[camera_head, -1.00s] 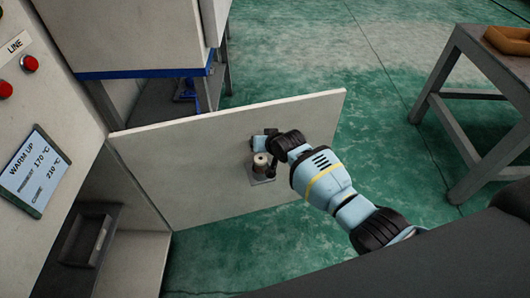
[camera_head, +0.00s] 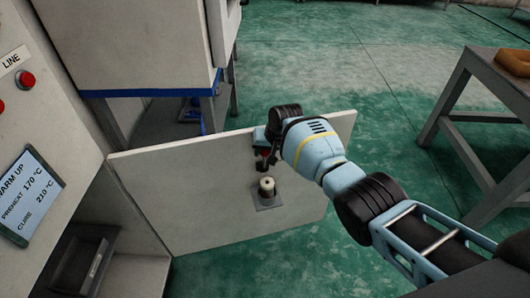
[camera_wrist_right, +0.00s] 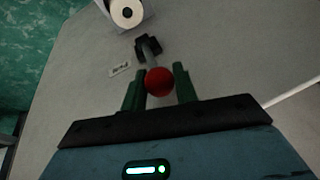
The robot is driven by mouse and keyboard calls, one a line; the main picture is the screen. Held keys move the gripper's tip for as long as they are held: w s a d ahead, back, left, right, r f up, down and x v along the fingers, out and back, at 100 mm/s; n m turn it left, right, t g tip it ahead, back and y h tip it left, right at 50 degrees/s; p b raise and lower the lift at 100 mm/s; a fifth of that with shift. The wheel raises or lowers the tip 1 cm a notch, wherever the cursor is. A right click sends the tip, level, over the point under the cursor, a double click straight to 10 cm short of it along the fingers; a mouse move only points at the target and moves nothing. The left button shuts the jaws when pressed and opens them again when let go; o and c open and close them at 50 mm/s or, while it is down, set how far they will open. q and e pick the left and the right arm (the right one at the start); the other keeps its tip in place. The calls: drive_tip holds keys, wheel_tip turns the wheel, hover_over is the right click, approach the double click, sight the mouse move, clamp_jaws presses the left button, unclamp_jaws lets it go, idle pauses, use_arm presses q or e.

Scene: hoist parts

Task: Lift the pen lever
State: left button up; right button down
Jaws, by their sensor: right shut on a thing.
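The pen lever shows in the right wrist view as a dark bracket (camera_wrist_right: 148,46) with a short arm that ends in a red ball knob (camera_wrist_right: 159,82). My right gripper (camera_wrist_right: 158,88) is shut on the red knob, with one green finger on each side of it. In the head view my right gripper (camera_head: 264,152) is at the upper part of a pale panel, and the lever is mostly hidden by it. A small label (camera_wrist_right: 119,69) sits beside the lever; I cannot read it clearly. My left gripper is not in view.
The pale panel (camera_head: 190,205) stands out from a machine cabinet. A pale spool (camera_head: 267,187) on a metal bracket projects below my gripper. A display (camera_head: 27,197) and red buttons (camera_head: 25,79) are at left. A grey table (camera_head: 480,110) stands at right; green floor lies between.

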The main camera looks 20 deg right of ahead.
drive_tip(key=shift+a+f+g, duration=0.2)
drive_tip(key=shift+a+g, duration=0.05)
drive_tip(key=shift+g, duration=0.05)
idle(0.7)
drive_tip(key=c, duration=1.4)
unclamp_jaws()
drive_tip(key=o, duration=0.3)
drive_tip(key=shift+d+r, duration=0.1)
